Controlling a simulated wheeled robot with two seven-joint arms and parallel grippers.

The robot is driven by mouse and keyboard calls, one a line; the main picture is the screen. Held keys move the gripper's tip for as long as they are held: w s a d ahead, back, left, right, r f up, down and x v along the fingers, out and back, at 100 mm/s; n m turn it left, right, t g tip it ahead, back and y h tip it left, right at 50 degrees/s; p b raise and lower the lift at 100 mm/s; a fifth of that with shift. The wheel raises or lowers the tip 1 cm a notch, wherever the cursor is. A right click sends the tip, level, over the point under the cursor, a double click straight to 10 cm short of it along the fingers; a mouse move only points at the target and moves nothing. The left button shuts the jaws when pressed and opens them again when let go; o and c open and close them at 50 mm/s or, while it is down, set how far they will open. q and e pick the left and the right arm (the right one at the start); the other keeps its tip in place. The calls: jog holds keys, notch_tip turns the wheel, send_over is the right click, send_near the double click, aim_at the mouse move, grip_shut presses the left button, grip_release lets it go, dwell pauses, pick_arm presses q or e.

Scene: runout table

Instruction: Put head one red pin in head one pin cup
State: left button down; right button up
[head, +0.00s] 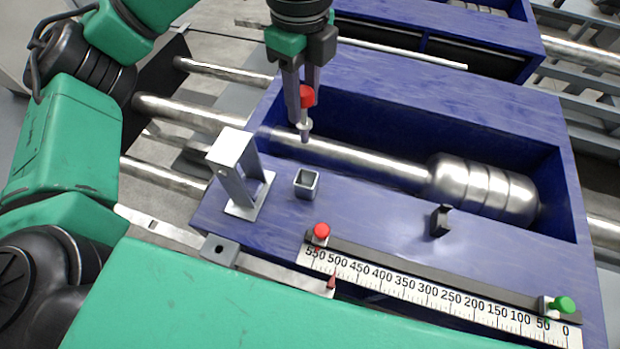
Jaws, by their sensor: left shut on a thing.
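My left gripper (304,90) points down and is shut on a red-topped pin (307,97). The pin hangs upright, its grey metal shank below the fingertips. It shows in front of the steel shaft and the recess of the blue housing. A small square metal cup (306,183) stands on the blue top, below the pin in the picture and apart from it. Its opening faces up. Another red-topped pin (321,232) sits at the 550 end of the scale. My right gripper is not in view.
A metal bracket (238,175) stands just left of the cup. A printed scale (430,293) with a dark rail runs along the front, with a green knob (564,305) at its 0 end. A small dark clip (440,220) stands right of the cup. The blue top between cup and clip is clear.

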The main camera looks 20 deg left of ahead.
aim_at(305, 125)
pick_arm(q)
jog(key=shift+w+d+r+n, duration=0.1)
jog(key=shift+w+n, duration=0.05)
jog(key=shift+n, duration=0.55)
jog(key=f, duration=0.4)
jog(key=f+b, duration=0.1)
jog(key=f, duration=0.1)
jog(key=shift+s+f, duration=0.15)
jog(key=shift+s, duration=0.2)
notch_tip(305, 125, down, 13)
jog(key=p, duration=0.2)
jog(key=shift+w+f+p, duration=0.2)
jog(key=shift+p, duration=0.1)
jog(key=shift+f, duration=0.1)
jog(key=c, duration=0.5)
grip_release()
